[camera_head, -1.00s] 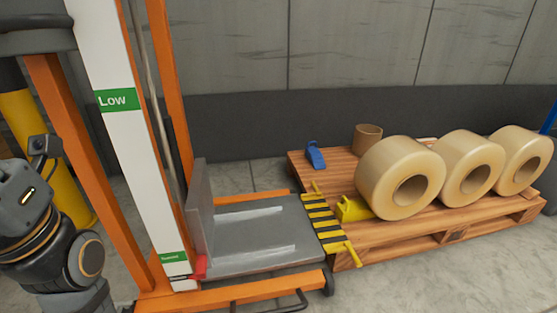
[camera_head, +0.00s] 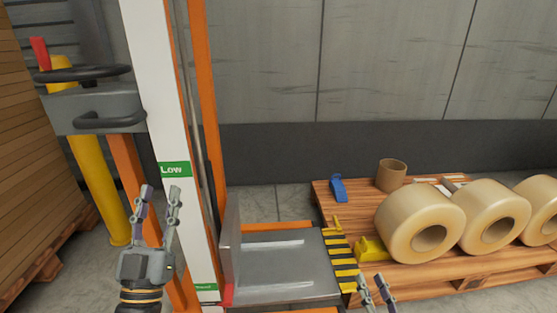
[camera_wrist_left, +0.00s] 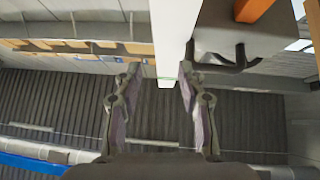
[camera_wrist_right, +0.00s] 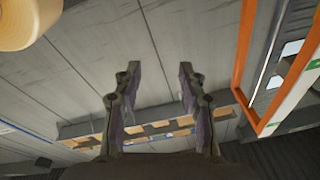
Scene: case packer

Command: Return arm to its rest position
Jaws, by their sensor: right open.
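My left gripper (camera_head: 158,205) points up in front of the orange and white mast of the lift at the left of the head view. Its two fingers stand apart with nothing between them, and the left wrist view shows the same open gap (camera_wrist_left: 160,85). My right gripper (camera_head: 377,283) shows only its fingertips at the bottom edge of the head view, in front of the pallet. In the right wrist view its fingers (camera_wrist_right: 157,75) are spread and empty. The rest of the right arm is out of the head view.
The lift has a grey platform (camera_head: 285,265) and a handwheel (camera_head: 85,73). Several film rolls (camera_head: 405,215), a cardboard core (camera_head: 391,172) and a blue tool (camera_head: 338,188) are on the pallet. A yellow post stands left.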

